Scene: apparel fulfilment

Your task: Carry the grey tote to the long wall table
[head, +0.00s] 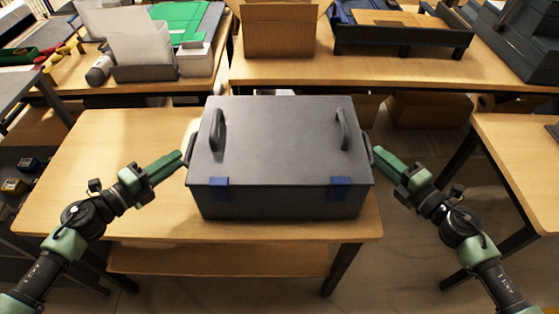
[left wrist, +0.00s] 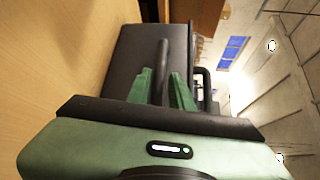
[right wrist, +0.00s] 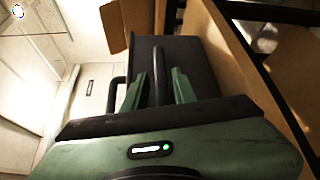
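The grey tote (head: 275,160) is a lidded box with two blue latches on its front and two handles on its lid. It is level, over the front right part of a small wooden table (head: 110,150); I cannot tell whether its base touches the top. My left gripper (head: 183,157) is closed around the tote's left side handle, which shows between the fingers in the left wrist view (left wrist: 163,75). My right gripper (head: 376,152) is closed around the right side handle, also between the fingers in the right wrist view (right wrist: 158,75).
A long wooden table (head: 350,73) runs behind, bearing an open cardboard box (head: 280,30) and a dark tray (head: 400,37). Another table (head: 520,150) stands at right. A table at back left holds a green mat (head: 182,20). Floor shows between the small and right tables.

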